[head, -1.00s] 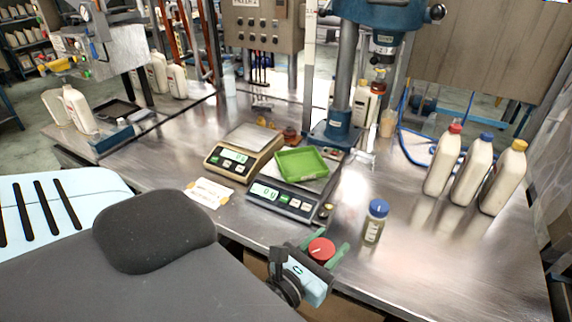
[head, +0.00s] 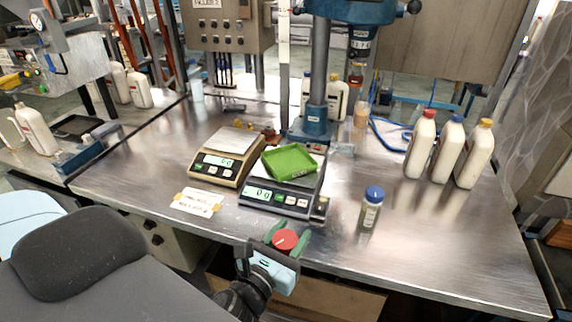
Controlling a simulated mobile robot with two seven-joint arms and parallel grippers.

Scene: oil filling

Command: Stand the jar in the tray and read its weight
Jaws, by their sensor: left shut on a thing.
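My left gripper (head: 287,237) is shut on a jar with a red lid (head: 285,241), near the table's front edge. Its green fingers show on either side of the lid, and the jar's body is hidden beneath. The green tray (head: 291,162) sits on the black scale (head: 283,199), beyond the gripper and apart from the jar. That scale's lit display (head: 263,194) seems to read 0 g. My right gripper is not in view.
A blue-capped jar (head: 371,214) stands on the table right of the scale. A second, tan scale (head: 222,168) is left of the tray. White bottles (head: 446,152) stand at the right. A label card (head: 198,202) lies in front of the tan scale.

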